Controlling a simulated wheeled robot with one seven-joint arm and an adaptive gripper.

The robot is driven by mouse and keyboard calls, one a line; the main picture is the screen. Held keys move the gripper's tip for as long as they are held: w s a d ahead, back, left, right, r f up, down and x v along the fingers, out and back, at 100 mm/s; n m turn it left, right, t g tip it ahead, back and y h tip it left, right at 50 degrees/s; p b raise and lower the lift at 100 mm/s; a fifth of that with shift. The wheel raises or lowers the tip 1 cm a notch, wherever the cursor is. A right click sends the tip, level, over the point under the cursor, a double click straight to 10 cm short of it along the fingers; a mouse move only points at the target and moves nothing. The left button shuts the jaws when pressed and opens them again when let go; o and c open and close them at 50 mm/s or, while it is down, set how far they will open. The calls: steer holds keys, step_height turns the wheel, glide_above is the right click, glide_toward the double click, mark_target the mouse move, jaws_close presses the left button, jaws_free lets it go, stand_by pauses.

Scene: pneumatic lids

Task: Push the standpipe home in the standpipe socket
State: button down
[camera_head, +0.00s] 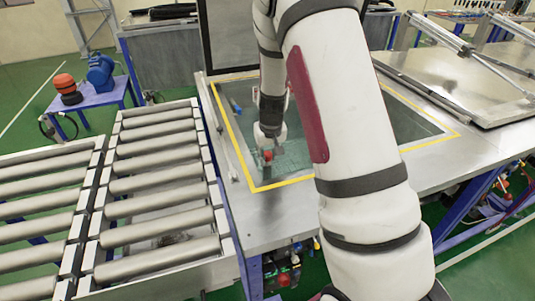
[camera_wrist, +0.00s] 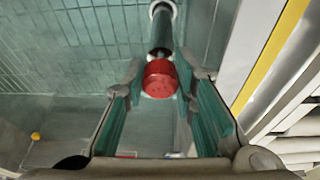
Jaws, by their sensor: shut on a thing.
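The standpipe (camera_wrist: 161,36) is a dark tube with a red top, seen nearly end-on in the wrist view. Its far end meets a white ring, seemingly the standpipe socket (camera_wrist: 174,9), at the top of that view. How deep it sits in the ring I cannot tell. My gripper (camera_wrist: 160,72) is shut on the red top, with a fingertip on each side. In the head view my gripper (camera_head: 269,147) is low inside the tank, a bit of red (camera_head: 267,156) showing at its tips. The socket is not distinguishable there.
A yellow-bordered opening with a tiled tank (camera_head: 300,158) surrounds my gripper; its left edge (camera_head: 232,137) is close by. A small yellow object (camera_wrist: 36,136) shows in the wrist view. A roller conveyor (camera_head: 150,185) is at left, a metal lid (camera_head: 455,82) at right.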

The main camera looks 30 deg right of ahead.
steer(key=shift+s+b+x, duration=0.2)
steer(key=shift+b+x, duration=0.2)
steer(key=shift+x, duration=0.5)
steer(key=c, duration=1.2)
jaws_free()
steer(key=shift+f, duration=0.1)
steer(key=shift+a, duration=0.1)
steer(key=shift+p+v, duration=1.9)
steer(key=shift+v, duration=1.65)
steer(key=v, duration=1.2)
steer(key=shift+s, duration=0.1)
steer(key=shift+a, duration=0.1)
